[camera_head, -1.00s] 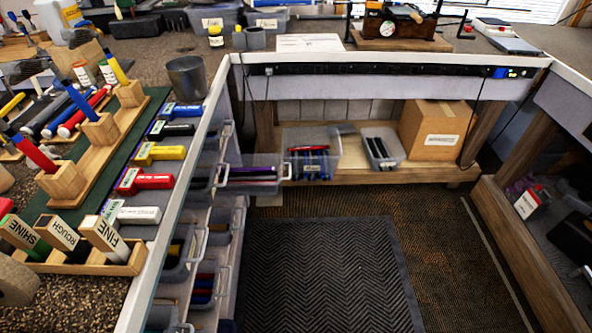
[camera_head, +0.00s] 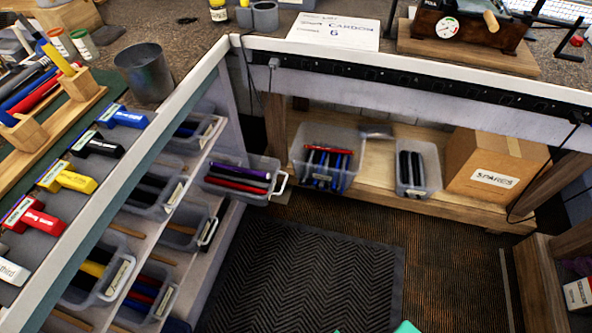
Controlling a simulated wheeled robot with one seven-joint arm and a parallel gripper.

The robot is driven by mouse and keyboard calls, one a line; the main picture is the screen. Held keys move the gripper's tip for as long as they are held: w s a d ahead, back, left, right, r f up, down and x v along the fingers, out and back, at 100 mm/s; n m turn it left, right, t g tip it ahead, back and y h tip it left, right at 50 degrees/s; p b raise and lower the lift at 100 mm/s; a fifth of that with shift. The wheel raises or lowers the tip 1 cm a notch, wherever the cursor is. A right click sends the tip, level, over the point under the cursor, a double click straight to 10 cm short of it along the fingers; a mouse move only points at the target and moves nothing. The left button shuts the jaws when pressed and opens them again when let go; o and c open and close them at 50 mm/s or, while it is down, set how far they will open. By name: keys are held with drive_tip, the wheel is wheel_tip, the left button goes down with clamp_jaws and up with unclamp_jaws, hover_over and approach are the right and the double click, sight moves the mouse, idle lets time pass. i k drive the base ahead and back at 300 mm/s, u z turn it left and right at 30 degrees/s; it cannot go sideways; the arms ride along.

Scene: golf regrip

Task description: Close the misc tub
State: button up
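One clear tub (camera_head: 277,189) sticks out from the left shelf rack into the aisle, its handle end facing right. It holds purple, red and dark grips. No readable label marks it as the misc tub, but it is the one plainly pulled out. Other tubs (camera_head: 113,285) sit in the rack with labelled, handled fronts; their lettering is too small to read. Only small teal shapes (camera_head: 405,327) show at the bottom edge, apparently the tips of my gripper, well below and right of the pulled-out tub. Their opening cannot be judged.
A tub of blue and red grips (camera_head: 352,172), a tub of black grips (camera_head: 431,180) and a SPARES box (camera_head: 495,176) stand on the low wooden shelf (camera_head: 380,202). A dark mat (camera_head: 310,275) covers clear floor. The left counter edge (camera_head: 120,180) overhangs the rack.

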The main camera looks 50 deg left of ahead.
sight(233, 183)
drive_tip(key=i, duration=1.05)
drive_tip(key=u, duration=2.55)
